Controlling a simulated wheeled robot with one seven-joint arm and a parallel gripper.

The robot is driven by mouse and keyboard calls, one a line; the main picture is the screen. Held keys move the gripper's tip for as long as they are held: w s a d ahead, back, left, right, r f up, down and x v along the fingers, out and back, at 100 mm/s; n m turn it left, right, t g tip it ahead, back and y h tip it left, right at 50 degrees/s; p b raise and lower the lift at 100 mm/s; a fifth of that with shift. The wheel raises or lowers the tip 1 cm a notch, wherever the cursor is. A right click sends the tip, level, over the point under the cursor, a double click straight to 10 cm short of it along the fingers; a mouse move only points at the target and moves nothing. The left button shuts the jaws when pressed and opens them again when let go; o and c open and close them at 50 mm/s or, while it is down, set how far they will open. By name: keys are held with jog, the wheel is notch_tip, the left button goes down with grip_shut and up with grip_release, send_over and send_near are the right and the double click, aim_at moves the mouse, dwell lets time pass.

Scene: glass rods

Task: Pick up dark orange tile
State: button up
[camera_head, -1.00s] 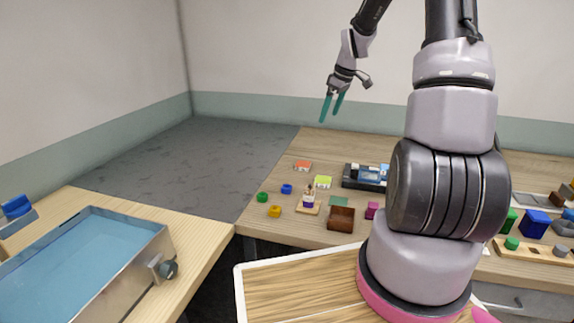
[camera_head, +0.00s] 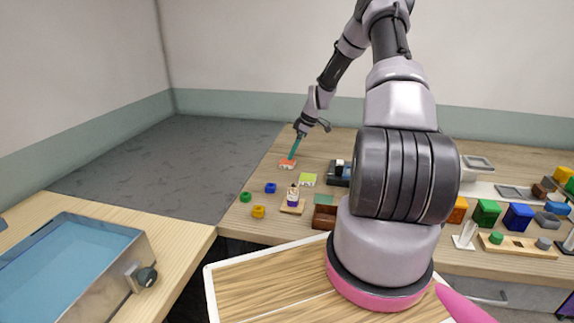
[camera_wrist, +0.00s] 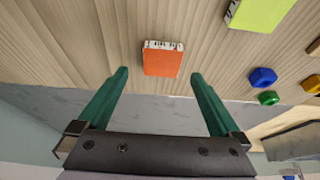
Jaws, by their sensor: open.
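The dark orange tile (camera_head: 287,164) lies flat on the wooden table near its far left edge. It also shows in the wrist view (camera_wrist: 162,61), with white, dark-marked edges on two sides. My gripper (camera_head: 292,157) is over the tile in the head view, with teal fingers pointing down. In the wrist view my gripper (camera_wrist: 158,76) is open and empty, and the tile appears between and just beyond the fingertips, apart from both.
A yellow-green tile (camera_head: 307,180) lies close by, to the right and nearer. Blue (camera_head: 270,188), green (camera_head: 246,197) and yellow (camera_head: 258,212) pieces sit nearer the edge. A small figure stands on a wooden base (camera_head: 293,208). The table (camera_head: 262,170) left of the tile is bare.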

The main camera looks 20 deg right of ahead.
aim_at(287, 161)
jog(key=x, duration=0.5)
jog(key=shift+a, duration=0.15)
jog(key=shift+r, duration=0.1)
jog(key=c, duration=1.5)
